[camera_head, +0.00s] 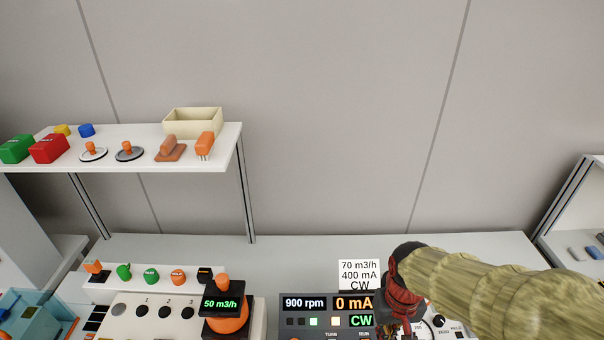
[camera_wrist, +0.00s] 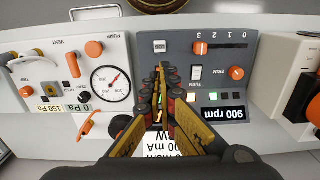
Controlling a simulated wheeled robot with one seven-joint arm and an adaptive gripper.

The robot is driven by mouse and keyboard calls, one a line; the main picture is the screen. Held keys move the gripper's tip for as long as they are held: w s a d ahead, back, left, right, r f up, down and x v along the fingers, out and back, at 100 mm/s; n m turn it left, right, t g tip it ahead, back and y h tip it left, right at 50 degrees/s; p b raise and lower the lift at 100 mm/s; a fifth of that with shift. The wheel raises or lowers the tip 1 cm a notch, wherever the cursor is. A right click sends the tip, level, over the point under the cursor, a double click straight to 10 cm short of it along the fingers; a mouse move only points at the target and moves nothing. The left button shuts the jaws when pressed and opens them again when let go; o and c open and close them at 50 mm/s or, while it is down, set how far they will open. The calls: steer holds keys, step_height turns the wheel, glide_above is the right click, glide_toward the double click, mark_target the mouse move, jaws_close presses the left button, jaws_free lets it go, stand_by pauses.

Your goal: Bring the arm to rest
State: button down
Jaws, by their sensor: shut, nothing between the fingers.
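My arm (camera_head: 500,296) reaches in from the right in the head view, over the cabinet top. My gripper (camera_head: 401,328) points down at the right side of the grey control panel (camera_head: 292,328), partly cut off by the frame's bottom edge. In the wrist view my gripper (camera_wrist: 160,75) has its fingers together and empty, in front of the same panel (camera_wrist: 215,62). I cannot tell whether the fingertips touch it. The panel's displays read 900 rpm (camera_head: 304,303), 0 mA (camera_head: 354,303) and CW (camera_head: 361,321).
A white card (camera_head: 359,273) stands behind the panel. A pale panel with a dial gauge (camera_wrist: 110,83) adjoins it. An orange-and-black unit reading 50 m3/h (camera_head: 221,303) stands left. A shelf (camera_head: 215,134) with blocks and a cream tray (camera_head: 192,121) is at upper left. The wall above is clear.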

steer(key=s+r+t, duration=0.2)
steer(key=r, duration=0.6)
steer(key=s+r+t, duration=0.3)
steer(key=r, duration=0.6)
steer(key=shift+s+r+t, duration=0.2)
steer(key=shift+s+t, duration=0.1)
steer(key=shift+s, duration=0.05)
